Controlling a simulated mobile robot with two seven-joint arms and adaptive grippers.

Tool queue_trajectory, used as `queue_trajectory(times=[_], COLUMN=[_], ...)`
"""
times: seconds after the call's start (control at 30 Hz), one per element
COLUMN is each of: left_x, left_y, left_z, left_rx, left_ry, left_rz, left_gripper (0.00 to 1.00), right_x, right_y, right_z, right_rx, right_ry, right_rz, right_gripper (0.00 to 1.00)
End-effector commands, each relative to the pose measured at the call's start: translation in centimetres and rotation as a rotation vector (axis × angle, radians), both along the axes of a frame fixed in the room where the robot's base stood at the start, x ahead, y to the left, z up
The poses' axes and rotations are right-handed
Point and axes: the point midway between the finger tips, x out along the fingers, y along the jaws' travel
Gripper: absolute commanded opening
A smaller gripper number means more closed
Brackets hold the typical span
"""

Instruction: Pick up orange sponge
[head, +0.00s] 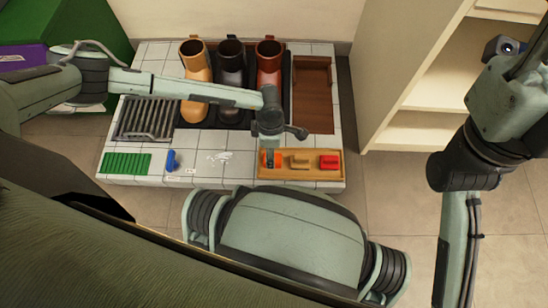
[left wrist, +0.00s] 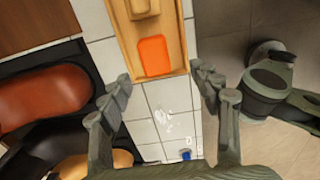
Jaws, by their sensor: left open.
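The orange sponge (head: 277,160) lies at the left end of a shallow wooden tray (head: 300,177) on the tiled table, partly hidden by my left gripper in the head view. The left wrist view shows the orange sponge (left wrist: 154,56) whole, flat in the tray. My left gripper (head: 270,157) points down above that end of the tray. In the left wrist view my left gripper (left wrist: 163,82) has its fingers wide apart, with nothing between them. The sponge appears just beyond the fingertips. My right gripper is out of view.
A tan block (head: 299,161) and a red block (head: 329,162) share the tray. Tan, black and red-brown boots (head: 269,80) stand behind. A grill rack (head: 147,119), green ribbed mat (head: 126,164) and blue item (head: 173,160) lie left. White smears (head: 219,157) mark the tiles.

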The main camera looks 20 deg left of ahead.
Motion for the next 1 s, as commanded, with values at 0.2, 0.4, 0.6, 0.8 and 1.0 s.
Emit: queue_trajectory(times=[0.2,0.4,0.6,0.8,1.0], left_x=[0.1,0.8,0.8,0.7,0.7], left_y=[0.1,0.0,0.0,0.0,0.0], left_z=[-2.7,-5.7,-7.5,-7.5,-7.5], left_rx=[0.008,0.005,0.005,0.004,0.004], left_ry=[-0.001,-0.001,0.000,0.000,0.000], left_rz=[-0.004,-0.003,-0.003,-0.003,-0.002], left_gripper=[0.63,0.63,0.63,0.63,0.44], right_x=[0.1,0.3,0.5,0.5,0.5], right_y=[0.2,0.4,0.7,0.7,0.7], right_z=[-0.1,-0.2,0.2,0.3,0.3], right_rx=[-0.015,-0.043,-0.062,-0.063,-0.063], right_ry=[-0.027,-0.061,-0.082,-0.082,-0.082], right_rz=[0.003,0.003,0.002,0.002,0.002], right_gripper=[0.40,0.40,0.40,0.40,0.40])
